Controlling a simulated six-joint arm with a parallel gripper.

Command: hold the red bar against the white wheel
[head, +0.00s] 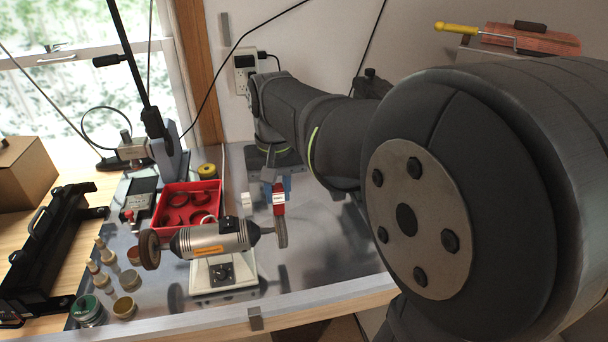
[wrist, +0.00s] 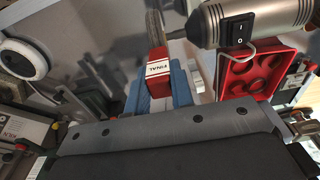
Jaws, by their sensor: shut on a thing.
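The red bar (head: 279,208) is held in my gripper (head: 277,189), between its blue fingers. It also shows in the wrist view (wrist: 158,66), with a white label reading "FINAL", gripped between the blue fingers (wrist: 160,92). The white wheel (head: 281,229), greyish here, is on the right end of the bench motor (head: 210,239). In the wrist view the wheel (wrist: 154,24) stands just beyond the bar's far end. The bar's end meets or nearly meets the wheel's rim; I cannot tell whether they touch. A brown wheel (head: 149,249) is on the motor's left end.
Small jars (head: 124,307) and bottles are at the left, near a black rack (head: 45,245). A lamp arm (head: 135,75) rises at the back. The metal bench top right of the motor is clear.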

